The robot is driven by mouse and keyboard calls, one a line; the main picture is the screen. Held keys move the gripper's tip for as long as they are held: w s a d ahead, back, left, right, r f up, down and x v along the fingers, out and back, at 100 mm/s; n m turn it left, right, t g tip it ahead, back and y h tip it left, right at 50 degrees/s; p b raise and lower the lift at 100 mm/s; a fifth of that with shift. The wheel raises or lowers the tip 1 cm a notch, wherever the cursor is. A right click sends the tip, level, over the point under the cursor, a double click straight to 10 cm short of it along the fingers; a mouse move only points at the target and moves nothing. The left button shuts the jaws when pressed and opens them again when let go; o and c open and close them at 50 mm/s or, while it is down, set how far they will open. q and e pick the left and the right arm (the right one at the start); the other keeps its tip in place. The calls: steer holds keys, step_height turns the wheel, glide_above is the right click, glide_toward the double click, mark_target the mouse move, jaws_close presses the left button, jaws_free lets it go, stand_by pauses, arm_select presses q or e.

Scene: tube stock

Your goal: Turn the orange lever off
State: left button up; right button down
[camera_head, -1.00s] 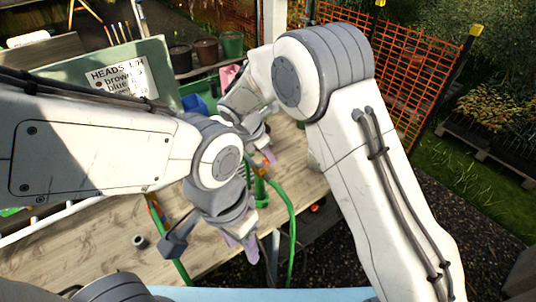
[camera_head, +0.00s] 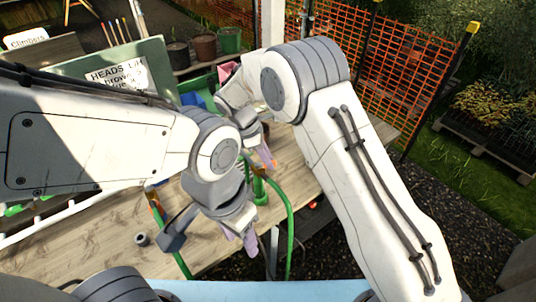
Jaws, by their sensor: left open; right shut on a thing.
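A green upright fitting (camera_head: 260,188) stands on the wooden bench, with a green hose (camera_head: 290,222) curving past it. A small orange piece (camera_head: 274,163) shows beside my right gripper's fingertips; I cannot tell whether it is the lever. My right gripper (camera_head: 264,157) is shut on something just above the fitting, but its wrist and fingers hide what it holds. My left gripper (camera_head: 239,238) is open, pointing down at the bench's front edge, below and left of the fitting. Another orange piece (camera_head: 153,199) sits on a second green hose at left.
The wooden bench (camera_head: 110,232) has clear room at front left, with a small grey ring (camera_head: 141,239) on it. A green board with a sign (camera_head: 117,77), pots (camera_head: 204,46) and blue and pink items stand behind. Orange mesh fence (camera_head: 415,65) is at right.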

steer(key=m+g, duration=0.1)
steer(key=m, duration=0.2)
steer(key=s+m+g+y, duration=0.1)
steer(key=m, duration=0.2)
steer(key=s+a+m+g, duration=0.1)
steer(key=m, duration=0.3)
steer(key=shift+s+y+p, duration=0.1)
steer(key=shift+y+p, duration=0.2)
steer(key=shift+p, duration=0.1)
steer(key=shift+a, duration=0.1)
steer(key=c, duration=0.8)
jaws_free()
steer(key=shift+o, duration=0.2)
